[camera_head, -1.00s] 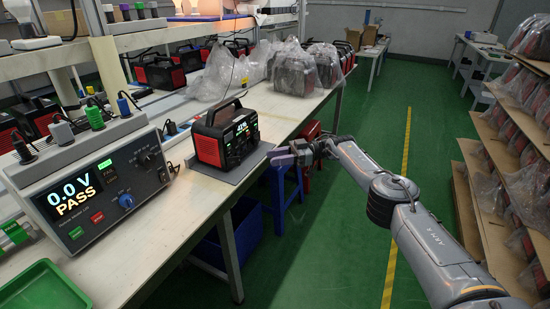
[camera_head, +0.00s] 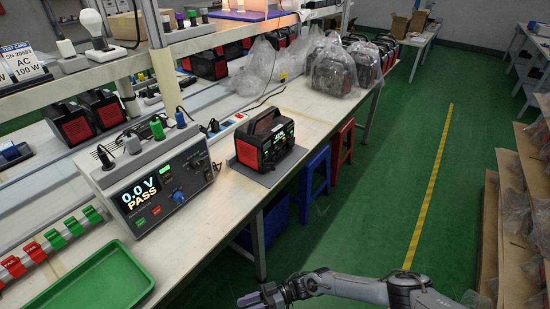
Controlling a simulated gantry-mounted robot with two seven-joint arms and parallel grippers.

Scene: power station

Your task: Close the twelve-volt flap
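The red and black power station (camera_head: 265,139) stands upright on a dark mat (camera_head: 262,177) on the workbench, with its lit display on the side facing right. The twelve-volt flap is too small to make out on that face. My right gripper (camera_head: 250,299) is low at the bottom of the head view, in front of the bench edge and well apart from the power station. Its fingers point left; their gap cannot be made out. My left gripper is not in view.
A tester (camera_head: 152,185) reading "0.0 V PASS" stands left of the power station. A green tray (camera_head: 98,284) lies at the bench's near end. Bagged units (camera_head: 333,68) stand farther back. Blue (camera_head: 316,172) and red stools stand beside the bench. The green floor at right is open.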

